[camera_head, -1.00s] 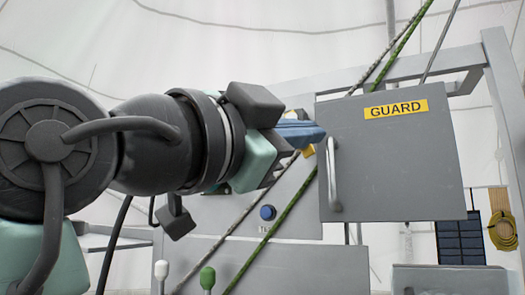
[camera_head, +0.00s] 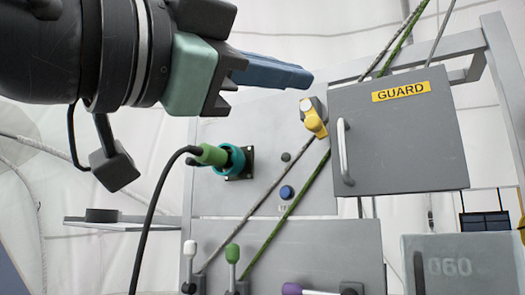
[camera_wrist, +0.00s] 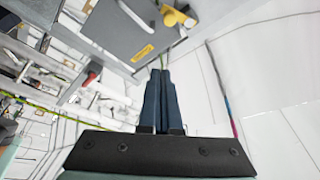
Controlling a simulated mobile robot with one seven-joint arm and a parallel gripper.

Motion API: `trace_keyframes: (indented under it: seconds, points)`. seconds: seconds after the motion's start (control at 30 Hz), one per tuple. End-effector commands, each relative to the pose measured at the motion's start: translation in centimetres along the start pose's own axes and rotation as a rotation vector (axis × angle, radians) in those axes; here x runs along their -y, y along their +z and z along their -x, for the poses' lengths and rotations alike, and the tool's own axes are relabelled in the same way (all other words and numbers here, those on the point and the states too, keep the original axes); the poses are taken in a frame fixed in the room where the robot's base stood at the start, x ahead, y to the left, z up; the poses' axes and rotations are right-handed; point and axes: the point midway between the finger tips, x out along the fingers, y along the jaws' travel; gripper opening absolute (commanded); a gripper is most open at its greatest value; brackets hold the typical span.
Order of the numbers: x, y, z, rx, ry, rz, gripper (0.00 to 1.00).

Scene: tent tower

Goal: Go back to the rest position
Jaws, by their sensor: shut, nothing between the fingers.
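My gripper (camera_head: 308,77) is at the upper middle of the head view, reaching in from the upper left. Its blue fingers are shut together with nothing between them. It is in free air, above and left of the grey guard box. In the wrist view, the closed fingers (camera_wrist: 160,75) point up toward the guard box, and no object is held.
A grey GUARD box (camera_head: 400,140) with a handle (camera_head: 344,150) hangs on the frame. A yellow part (camera_head: 314,118) is beside it. A green plug (camera_head: 213,155) with a black cable sits in a teal socket. Ropes cross the panel. Levers (camera_head: 232,253) stand below.

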Motion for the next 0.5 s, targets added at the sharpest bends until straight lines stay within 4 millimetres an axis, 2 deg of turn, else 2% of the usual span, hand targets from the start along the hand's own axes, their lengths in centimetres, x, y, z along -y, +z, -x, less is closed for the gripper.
trace_keyframes:
  seconds: [0.43,0.5]
  points:
    - [0.02,0.07,-0.04,0.001,-0.001,0.001,0.00]
    - [-0.08,0.91,-0.21,0.007,-0.024,0.021,0.00]
